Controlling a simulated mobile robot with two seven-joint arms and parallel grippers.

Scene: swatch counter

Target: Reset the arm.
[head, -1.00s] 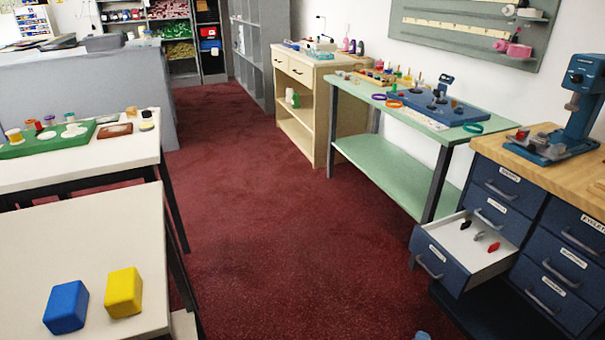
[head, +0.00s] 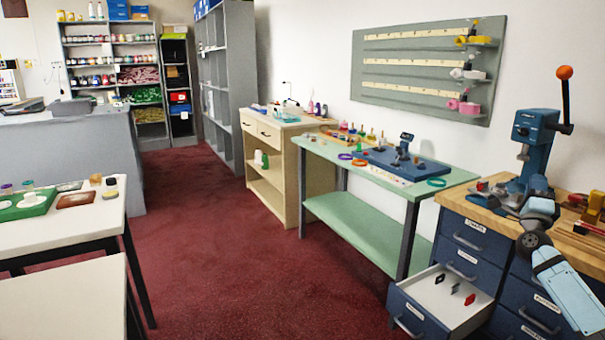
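My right arm comes in from the lower right, in front of the wooden-topped drawer cabinet. My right gripper (head: 539,187) is at its far end, in front of the blue lever press (head: 536,135). It is small and overlaps the press, so its fingers cannot be made out, nor whether it touches anything. My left arm and gripper are not in view.
An open drawer (head: 464,322) with several small red and black items juts from the blue cabinet (head: 466,240). A green table (head: 440,182) stands behind it. White tables (head: 60,300) are at left. Red carpet (head: 230,260) between is clear.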

